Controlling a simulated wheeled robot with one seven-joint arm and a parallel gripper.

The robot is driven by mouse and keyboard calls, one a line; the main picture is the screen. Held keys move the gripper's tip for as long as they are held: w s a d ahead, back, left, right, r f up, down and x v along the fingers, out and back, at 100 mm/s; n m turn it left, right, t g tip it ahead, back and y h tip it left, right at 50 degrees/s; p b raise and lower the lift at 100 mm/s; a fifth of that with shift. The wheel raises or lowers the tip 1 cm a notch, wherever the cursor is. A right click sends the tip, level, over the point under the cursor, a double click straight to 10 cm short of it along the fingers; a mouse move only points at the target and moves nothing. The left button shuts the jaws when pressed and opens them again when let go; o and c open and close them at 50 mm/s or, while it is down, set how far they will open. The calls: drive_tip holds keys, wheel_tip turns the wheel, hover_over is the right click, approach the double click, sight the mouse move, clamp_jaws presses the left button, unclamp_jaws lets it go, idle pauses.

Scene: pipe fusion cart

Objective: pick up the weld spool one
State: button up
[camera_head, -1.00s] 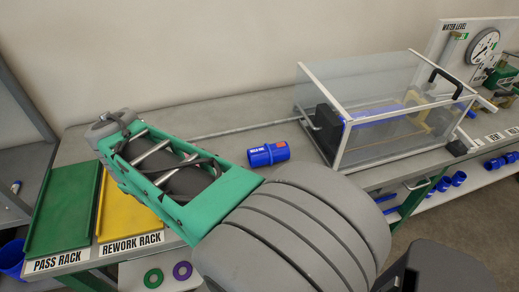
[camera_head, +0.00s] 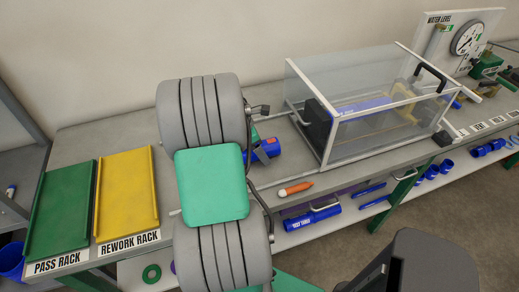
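My arm stands across the middle of the view, in front of the spool. Small green and dark parts (camera_head: 254,136) show at the spool's left end and may belong to my gripper. The rest of the gripper is hidden behind the arm, so its opening and any contact with the spool cannot be told.
A clear tank (camera_head: 345,131) with a white frame stands right of the spool. Green pass (camera_head: 62,210) and yellow rework (camera_head: 127,190) racks are at left. An orange-tipped tool (camera_head: 295,189) lies near the bench edge. Blue parts (camera_head: 313,217) lie on the shelf below.

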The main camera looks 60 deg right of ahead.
drive_tip(key=shift+f, duration=0.15)
drive_tip(key=c, duration=1.6)
